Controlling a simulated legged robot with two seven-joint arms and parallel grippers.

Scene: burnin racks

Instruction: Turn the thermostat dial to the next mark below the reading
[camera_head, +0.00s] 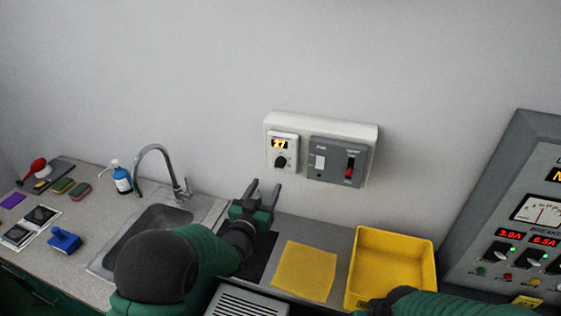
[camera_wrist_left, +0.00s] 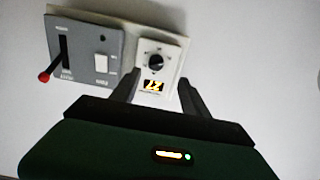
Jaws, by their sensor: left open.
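The thermostat is a white box on the wall panel, with a black dial (camera_head: 281,161) below a small lit yellow display (camera_head: 280,143). The display seems to read 27. In the left wrist view the picture is upside down, with the dial (camera_wrist_left: 156,62) above the display (camera_wrist_left: 153,86). My left gripper (camera_head: 262,187) is open and empty, below and left of the thermostat, fingers pointing up. In the wrist view its two dark fingers (camera_wrist_left: 158,82) flank the thermostat's lower part, apart from the dial. Part of my right arm shows at the bottom right; its fingertips are not clear.
Beside the thermostat is a grey plate (camera_head: 334,163) with a white switch and a red-tipped lever (camera_head: 349,170). Below are a yellow cloth (camera_head: 306,271) and a yellow tray (camera_head: 395,239). A sink (camera_head: 150,225) with a tall faucet (camera_head: 160,153) stands left. A metered console (camera_head: 500,190) stands right.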

